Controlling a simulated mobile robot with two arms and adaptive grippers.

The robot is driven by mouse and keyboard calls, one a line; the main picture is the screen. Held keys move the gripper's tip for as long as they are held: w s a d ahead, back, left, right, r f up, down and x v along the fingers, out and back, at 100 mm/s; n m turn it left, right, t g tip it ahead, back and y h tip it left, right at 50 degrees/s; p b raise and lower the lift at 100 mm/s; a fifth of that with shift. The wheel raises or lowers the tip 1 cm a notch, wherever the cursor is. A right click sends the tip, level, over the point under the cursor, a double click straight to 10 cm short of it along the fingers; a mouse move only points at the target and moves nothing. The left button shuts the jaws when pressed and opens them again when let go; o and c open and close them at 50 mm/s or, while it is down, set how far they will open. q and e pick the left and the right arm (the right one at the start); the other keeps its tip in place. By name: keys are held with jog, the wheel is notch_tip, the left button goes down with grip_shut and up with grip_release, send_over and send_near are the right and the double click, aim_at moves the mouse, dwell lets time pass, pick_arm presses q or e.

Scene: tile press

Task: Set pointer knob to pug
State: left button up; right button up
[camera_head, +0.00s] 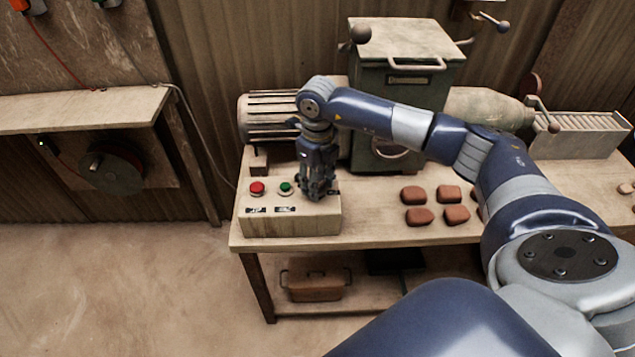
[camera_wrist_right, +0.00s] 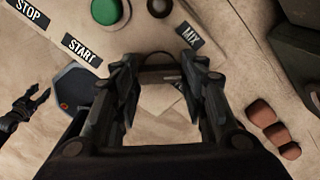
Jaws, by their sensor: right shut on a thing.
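The control box (camera_head: 290,222) stands at the table's left end, with a red button (camera_head: 257,188) and a green button (camera_head: 286,187). My right gripper (camera_head: 318,192) points down over the box's right part. In the right wrist view my right gripper (camera_wrist_right: 163,75) is shut on the dark pointer knob (camera_wrist_right: 160,74), which shows as a bar between the fingertips. The MIX label (camera_wrist_right: 189,35) lies just beyond the right finger. Another label below the knob is mostly hidden, and I cannot read PUG. My left gripper (camera_wrist_right: 38,101) shows small at the left of the wrist view, fingers apart and empty.
Several reddish-brown clay pieces (camera_head: 416,195) lie on the table (camera_head: 375,236) right of the box. A green press machine (camera_head: 400,90) and a motor (camera_head: 268,118) stand behind. A brown case (camera_head: 315,286) is on the lower shelf. Floor at the left is clear.

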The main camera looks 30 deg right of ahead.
jog(key=m, duration=0.4)
jog(key=shift+m, duration=0.3)
jog(key=m, duration=0.4)
jog(key=shift+m, duration=0.4)
jog(key=o, duration=1.1)
jog(key=shift+c, duration=0.2)
notch_tip(320, 180, up, 12)
